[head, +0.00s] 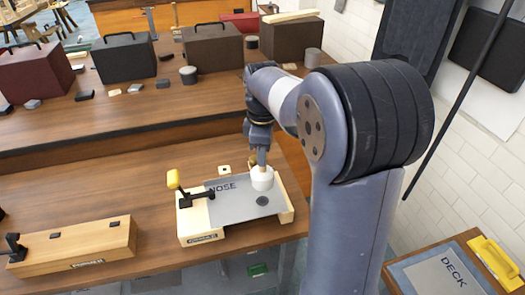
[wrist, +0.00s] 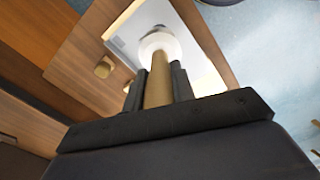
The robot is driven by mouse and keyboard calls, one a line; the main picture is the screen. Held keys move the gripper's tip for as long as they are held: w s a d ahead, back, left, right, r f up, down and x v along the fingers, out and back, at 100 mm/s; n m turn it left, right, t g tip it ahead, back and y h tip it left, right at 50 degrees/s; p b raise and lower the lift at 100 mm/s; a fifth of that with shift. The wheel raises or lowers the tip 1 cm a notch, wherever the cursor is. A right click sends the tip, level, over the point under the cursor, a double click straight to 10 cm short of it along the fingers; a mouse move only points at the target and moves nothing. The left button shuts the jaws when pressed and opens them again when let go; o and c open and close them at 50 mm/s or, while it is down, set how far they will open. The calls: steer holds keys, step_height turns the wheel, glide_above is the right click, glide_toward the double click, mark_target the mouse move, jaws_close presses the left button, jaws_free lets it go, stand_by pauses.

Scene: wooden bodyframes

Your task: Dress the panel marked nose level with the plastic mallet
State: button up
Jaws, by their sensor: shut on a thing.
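The grey panel marked NOSE (head: 230,209) lies in a wooden frame (head: 203,238) on the bench. A dark round spot (head: 262,201) shows on the panel's right part. A black clamp with a yellow handle (head: 174,180) stands at the frame's left end. My gripper (head: 262,158) is shut on the wooden handle of the mallet, whose white head (head: 262,178) is over the panel's far right part. In the wrist view my gripper (wrist: 158,85) holds the handle, and the white head (wrist: 160,43) is over the panel (wrist: 140,20). I cannot tell whether the head touches the panel.
A second wooden frame (head: 85,250) with a black clamp lies at the left. A DECK panel (head: 446,272) with a yellow piece lies at lower right. Several cases stand on the raised back bench.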

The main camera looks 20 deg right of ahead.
mark_target(263, 176)
step_height(263, 176, down, 9)
steer(key=b, duration=0.5)
steer(key=shift+r, duration=0.1)
step_height(263, 176, up, 9)
steer(key=p, duration=0.8)
steer(key=shift+r, duration=0.2)
jaws_close()
steer(key=shift+f, duration=0.1)
steer(key=s+r, duration=0.2)
steer(key=s, duration=0.7)
